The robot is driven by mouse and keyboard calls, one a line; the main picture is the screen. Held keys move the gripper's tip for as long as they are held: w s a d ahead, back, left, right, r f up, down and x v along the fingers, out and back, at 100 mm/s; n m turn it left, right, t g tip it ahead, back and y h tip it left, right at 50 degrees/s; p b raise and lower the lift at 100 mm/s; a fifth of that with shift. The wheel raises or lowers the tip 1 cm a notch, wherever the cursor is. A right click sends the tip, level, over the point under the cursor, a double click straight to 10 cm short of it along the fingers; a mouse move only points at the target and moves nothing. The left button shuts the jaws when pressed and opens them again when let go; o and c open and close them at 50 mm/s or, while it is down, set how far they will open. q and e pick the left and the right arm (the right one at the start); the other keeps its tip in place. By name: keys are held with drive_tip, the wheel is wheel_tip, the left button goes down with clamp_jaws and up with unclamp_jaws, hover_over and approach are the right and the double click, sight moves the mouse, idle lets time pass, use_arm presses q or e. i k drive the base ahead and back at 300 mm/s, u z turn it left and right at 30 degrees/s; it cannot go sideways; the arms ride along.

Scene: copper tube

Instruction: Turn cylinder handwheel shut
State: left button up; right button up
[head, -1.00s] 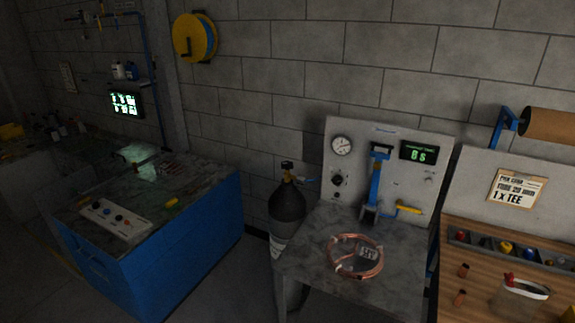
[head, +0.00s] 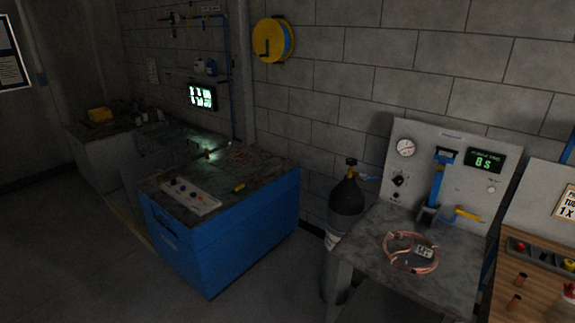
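A dark gas cylinder (head: 346,200) stands upright on the floor between the blue bench and the grey test table. Its valve with a small yellowish handwheel (head: 351,162) is on top; the handwheel is too small to tell how far it is turned. A blue fitting (head: 369,178) runs from the valve toward the panel. Neither of my grippers is in view.
The grey test table (head: 378,259) bears a copper coil (head: 411,252) and an upright panel with a gauge (head: 405,148) and display (head: 484,162). A blue bench (head: 225,236) stands to the left. Open floor (head: 90,226) lies at the left.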

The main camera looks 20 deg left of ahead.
sight(351, 162)
drive_tip(key=u, duration=1.35)
drive_tip(key=i, duration=1.25)
drive_tip(key=z, duration=0.85)
